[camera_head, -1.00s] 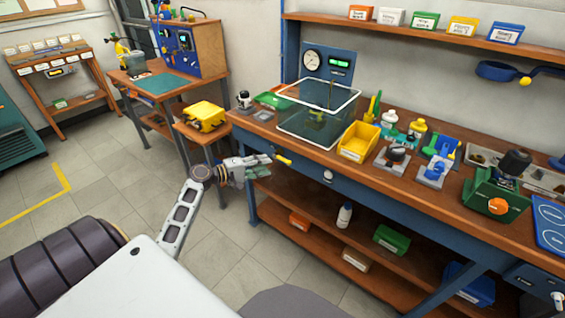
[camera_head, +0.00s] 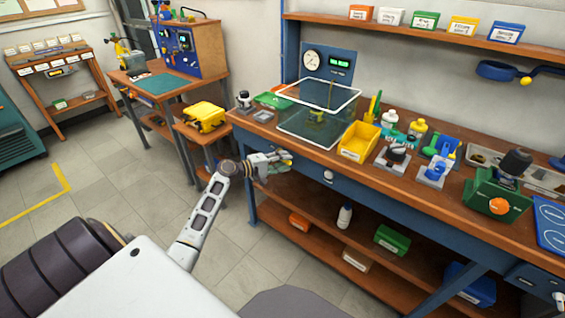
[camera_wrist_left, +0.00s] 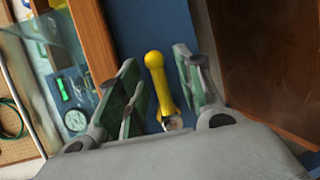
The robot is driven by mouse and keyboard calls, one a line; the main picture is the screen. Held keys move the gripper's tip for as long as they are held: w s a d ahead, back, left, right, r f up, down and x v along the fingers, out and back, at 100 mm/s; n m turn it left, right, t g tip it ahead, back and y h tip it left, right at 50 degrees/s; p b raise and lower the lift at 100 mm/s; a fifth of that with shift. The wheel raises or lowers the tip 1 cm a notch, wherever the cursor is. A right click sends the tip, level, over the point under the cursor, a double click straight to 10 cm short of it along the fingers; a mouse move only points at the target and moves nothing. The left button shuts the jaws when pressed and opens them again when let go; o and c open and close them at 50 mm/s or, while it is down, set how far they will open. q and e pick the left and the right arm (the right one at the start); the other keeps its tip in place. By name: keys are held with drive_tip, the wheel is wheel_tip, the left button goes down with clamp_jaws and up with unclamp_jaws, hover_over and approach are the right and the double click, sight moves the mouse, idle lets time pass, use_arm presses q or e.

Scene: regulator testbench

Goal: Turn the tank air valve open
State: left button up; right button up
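The tank air valve shows in the left wrist view as a yellow lever (camera_wrist_left: 160,82) with a rounded end and a metal pivot, on the blue front of the bench. In the head view my left gripper (camera_head: 280,158) is at the bench's front edge, below the clear tank (camera_head: 312,130), and mostly hides the lever. In the wrist view the left gripper's green-padded fingers (camera_wrist_left: 155,62) are open, one on each side of the lever, with gaps visible. Whether they touch it lower down is unclear. My right gripper is not in view.
The wooden bench (camera_head: 390,190) carries a yellow bin (camera_head: 358,142), bottles and small fixtures right of the tank. A gauge panel (camera_head: 328,62) stands behind the tank. A small side table with a yellow case (camera_head: 204,117) is left of the bench. The floor in front is clear.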

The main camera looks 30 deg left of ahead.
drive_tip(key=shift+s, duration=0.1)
use_arm(q)
clamp_jaws()
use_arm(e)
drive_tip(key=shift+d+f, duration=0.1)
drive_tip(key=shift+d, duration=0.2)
